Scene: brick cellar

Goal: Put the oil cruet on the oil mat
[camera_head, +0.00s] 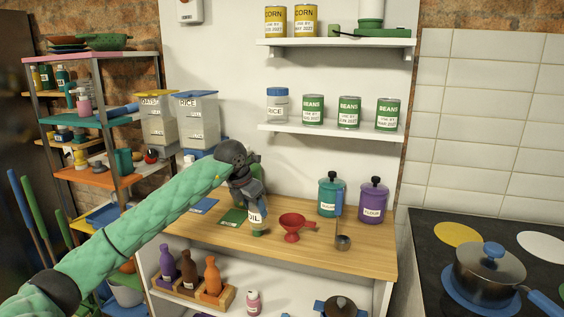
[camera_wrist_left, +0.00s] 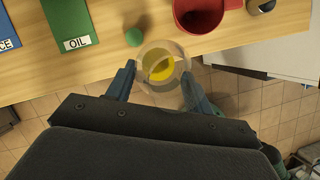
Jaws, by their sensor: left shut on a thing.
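The oil cruet (camera_head: 256,216), a clear vessel with a white OIL label, is in my left gripper (camera_head: 251,199) in the head view, over the front part of the wooden counter. In the left wrist view the cruet (camera_wrist_left: 160,66) shows from above with yellow oil inside, between the two fingers of the left gripper (camera_wrist_left: 160,85). The green oil mat (camera_head: 234,215) lies just left of the cruet; it also shows at the top left of the wrist view (camera_wrist_left: 70,17), apart from the cruet. My right gripper is not in view.
A red funnel-like vessel (camera_head: 292,224) stands close right of the cruet. A blue mat (camera_head: 204,205) lies left of the green one. Teal (camera_head: 329,196) and purple (camera_head: 372,201) canisters stand further right.

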